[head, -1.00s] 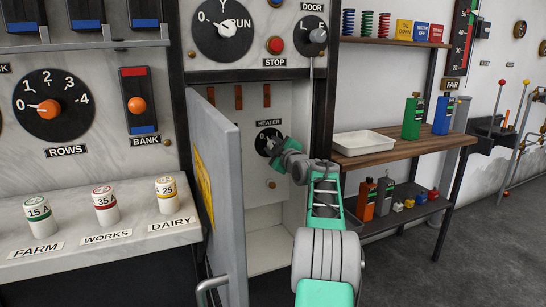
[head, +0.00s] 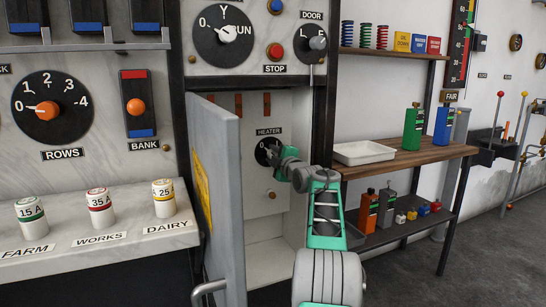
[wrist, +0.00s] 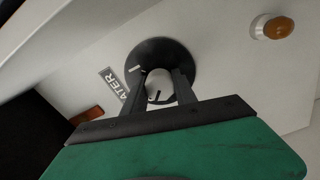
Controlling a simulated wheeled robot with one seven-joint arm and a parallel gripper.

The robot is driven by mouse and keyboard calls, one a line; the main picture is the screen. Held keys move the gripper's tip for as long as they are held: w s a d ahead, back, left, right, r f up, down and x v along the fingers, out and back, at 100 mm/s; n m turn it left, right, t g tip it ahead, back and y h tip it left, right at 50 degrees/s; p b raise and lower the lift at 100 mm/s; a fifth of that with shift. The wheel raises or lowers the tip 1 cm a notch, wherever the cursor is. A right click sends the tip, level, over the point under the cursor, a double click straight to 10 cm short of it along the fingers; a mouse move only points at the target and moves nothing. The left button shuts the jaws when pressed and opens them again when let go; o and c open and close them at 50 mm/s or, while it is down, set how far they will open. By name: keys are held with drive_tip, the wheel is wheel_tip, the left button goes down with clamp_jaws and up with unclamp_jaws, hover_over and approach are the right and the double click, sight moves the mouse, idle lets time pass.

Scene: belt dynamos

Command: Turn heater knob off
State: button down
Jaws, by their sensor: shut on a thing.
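The heater knob (wrist: 159,86) is a pale knob on a round black dial (wrist: 185,52), on the back wall of an open cabinet under the HEATER label (head: 269,131). The knob's pointer direction is hard to tell.
The grey cabinet door (head: 222,190) stands open just left of my arm. An amber button (wrist: 278,28) sits on the wall near the dial.

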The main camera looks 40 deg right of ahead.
drive_tip(key=c, duration=1)
unclamp_jaws()
drive_tip(key=v, duration=0.7)
drive_tip(key=shift+s+p, duration=0.35)
drive_tip(key=shift+s, duration=0.05)
drive_tip(key=shift+a, duration=0.1)
